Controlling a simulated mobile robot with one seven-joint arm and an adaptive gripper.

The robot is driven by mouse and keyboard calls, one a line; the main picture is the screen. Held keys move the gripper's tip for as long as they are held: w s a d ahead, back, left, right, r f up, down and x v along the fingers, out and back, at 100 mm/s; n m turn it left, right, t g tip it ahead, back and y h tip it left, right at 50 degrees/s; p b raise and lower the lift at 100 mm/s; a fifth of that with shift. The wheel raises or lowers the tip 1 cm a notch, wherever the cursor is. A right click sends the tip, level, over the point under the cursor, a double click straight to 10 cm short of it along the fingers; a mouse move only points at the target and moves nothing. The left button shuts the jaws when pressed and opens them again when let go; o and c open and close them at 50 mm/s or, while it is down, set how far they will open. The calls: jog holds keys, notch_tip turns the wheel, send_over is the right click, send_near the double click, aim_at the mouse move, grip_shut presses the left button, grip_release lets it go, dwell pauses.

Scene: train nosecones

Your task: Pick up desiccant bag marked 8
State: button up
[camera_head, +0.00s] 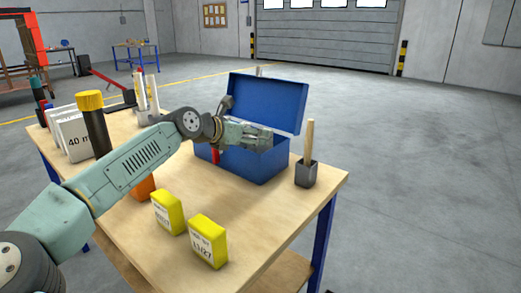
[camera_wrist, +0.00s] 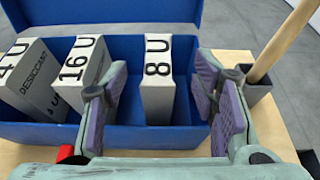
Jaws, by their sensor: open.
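The desiccant bag marked 8 U (camera_wrist: 158,95) is a grey-white block standing upright in the blue toolbox (camera_head: 240,160). In the wrist view my gripper (camera_wrist: 162,72) is open, its purple-padded fingers on either side of this bag, with gaps visible on both sides. Whether the fingers are level with the bag in depth is hard to tell. To its left in the box (camera_wrist: 165,138) stand a bag marked 16 U (camera_wrist: 80,65) and a bag marked 4 U (camera_wrist: 35,85). In the head view my gripper (camera_head: 262,138) is over the open box and the bags are hidden.
The box's raised lid (camera_head: 270,100) stands behind my gripper. A dark holder with a wooden handle (camera_head: 306,174) is right of the box. Two yellow boxes (camera_head: 168,212) (camera_head: 208,242) stand at the table's front. A yellow-capped bottle (camera_head: 92,125) and white packs (camera_head: 72,135) are at left.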

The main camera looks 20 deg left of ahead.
jog(key=p+x, duration=0.2)
jog(key=x, duration=0.3)
jog(key=shift+w+a, duration=0.1)
jog(key=shift+w, duration=0.1)
jog(key=shift+c, duration=0.2)
jog(key=shift+r, duration=0.1)
grip_shut()
dwell(0.4)
